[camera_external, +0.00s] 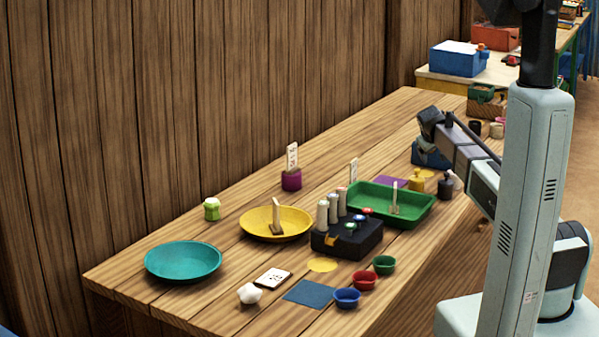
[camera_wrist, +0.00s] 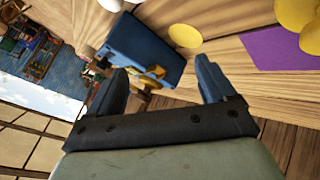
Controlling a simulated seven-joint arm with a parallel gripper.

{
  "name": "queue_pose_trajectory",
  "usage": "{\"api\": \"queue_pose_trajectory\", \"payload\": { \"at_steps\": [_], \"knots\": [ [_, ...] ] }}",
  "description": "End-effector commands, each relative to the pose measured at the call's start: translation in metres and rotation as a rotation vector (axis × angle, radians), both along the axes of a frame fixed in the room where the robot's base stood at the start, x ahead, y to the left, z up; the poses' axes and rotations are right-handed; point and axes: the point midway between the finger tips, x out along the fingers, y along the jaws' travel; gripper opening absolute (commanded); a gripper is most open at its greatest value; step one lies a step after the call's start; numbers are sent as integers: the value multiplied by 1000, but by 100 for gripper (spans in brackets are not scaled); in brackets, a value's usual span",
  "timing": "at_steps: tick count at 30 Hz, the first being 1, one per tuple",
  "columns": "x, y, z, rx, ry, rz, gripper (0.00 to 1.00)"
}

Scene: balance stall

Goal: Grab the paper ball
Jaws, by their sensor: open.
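The paper ball (camera_external: 250,293), white and crumpled, lies on the near left part of the wooden table, beside a white card and a blue square. It is not recognisable in the wrist view. My gripper (camera_external: 430,122) is at the far right part of the table, well away from the ball. In the wrist view my gripper (camera_wrist: 163,76) has its two dark fingers spread wide with nothing held between them. A blue box with a yellow latch shows beyond the fingers.
A teal plate (camera_external: 183,261), yellow plate (camera_external: 258,221), black box with shakers (camera_external: 347,241) and green tray (camera_external: 412,213) stand on the table (camera_external: 130,268). Small red (camera_external: 364,281), blue (camera_external: 347,298) and green (camera_external: 384,265) bowls sit right of the ball. A wooden wall runs behind.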

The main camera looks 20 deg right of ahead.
Motion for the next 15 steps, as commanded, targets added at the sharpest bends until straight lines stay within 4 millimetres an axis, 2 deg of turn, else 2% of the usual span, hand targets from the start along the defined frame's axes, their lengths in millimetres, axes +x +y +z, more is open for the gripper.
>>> {"api": "queue_pose_trajectory", "payload": {
  "at_steps": [1, 3, 8, 15],
  "knots": [
    [-3, 29, 2, 12, 11, 30, 84],
    [-6, 65, 4, 26, 30, 69, 84],
    [-22, 146, 6, 59, 79, 157, 84],
    [-60, 261, 12, 100, 158, 295, 84]
  ]
}}
